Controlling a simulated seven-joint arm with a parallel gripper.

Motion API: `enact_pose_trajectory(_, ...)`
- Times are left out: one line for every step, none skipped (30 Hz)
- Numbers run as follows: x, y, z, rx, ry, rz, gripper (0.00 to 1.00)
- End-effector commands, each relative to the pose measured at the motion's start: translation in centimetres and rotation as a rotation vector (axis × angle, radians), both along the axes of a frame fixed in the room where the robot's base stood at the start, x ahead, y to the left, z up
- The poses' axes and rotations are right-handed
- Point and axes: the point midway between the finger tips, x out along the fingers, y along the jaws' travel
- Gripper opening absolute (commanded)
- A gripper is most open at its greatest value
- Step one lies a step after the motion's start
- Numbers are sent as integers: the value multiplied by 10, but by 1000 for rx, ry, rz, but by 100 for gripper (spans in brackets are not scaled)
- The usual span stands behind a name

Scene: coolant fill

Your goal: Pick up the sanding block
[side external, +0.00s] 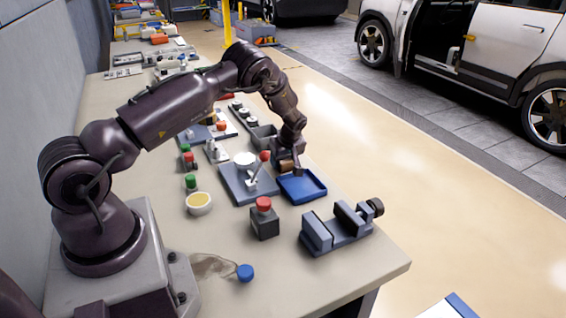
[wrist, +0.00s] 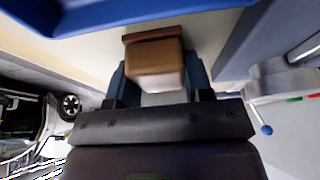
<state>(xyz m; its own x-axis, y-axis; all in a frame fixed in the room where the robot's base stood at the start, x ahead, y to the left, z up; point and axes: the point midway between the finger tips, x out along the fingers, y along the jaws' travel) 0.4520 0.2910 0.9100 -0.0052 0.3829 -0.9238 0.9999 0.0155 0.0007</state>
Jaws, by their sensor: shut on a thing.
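The sanding block (wrist: 155,62) is a brown block with a darker reddish-brown edge. In the wrist view it sits between the two fingers of my gripper (wrist: 158,85), which is shut on it. In the side external view my gripper (side external: 289,172) is low at the blue tray's back left edge, with the brown block (side external: 286,165) at its fingertips. I cannot tell whether the block touches the table.
The blue tray (side external: 318,188) lies right beside my gripper. A grey-blue plate with a lever (side external: 236,190) is on its left. A vise (side external: 345,228), a black box with a red knob (side external: 264,222) and a yellow-filled bowl (side external: 199,211) stand nearer. The table's right edge is close.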

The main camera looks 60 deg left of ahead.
Motion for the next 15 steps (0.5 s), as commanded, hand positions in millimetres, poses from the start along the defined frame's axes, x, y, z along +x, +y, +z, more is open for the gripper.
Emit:
enact_pose_trajectory(0,0,0,0,0,0,23)
enact_pose_trajectory(0,0,1,0,-1,0,23)
enact_pose_trajectory(0,0,2,1,-1,0,23)
enact_pose_trajectory(0,0,3,1,-1,1,23)
enact_pose_trajectory(0,0,6,1,-1,1,23)
enact_pose_trajectory(0,0,10,1,-1,1,23)
enact_pose_trajectory(1,0,15,1,-2,0,23)
enact_pose_trajectory(1,0,20,1,-2,0,23)
enact_pose_trajectory(1,0,28,1,-3,0,23)
enact_pose_trajectory(1,0,34,1,-4,0,23)
enact_pose_trajectory(1,0,41,1,-4,0,23)
enact_pose_trajectory(1,0,49,1,-4,1,23)
enact_pose_trajectory(1,0,56,1,-4,0,23)
enact_pose_trajectory(1,0,62,1,-4,-1,23)
enact_pose_trajectory(1,0,69,1,-3,0,23)
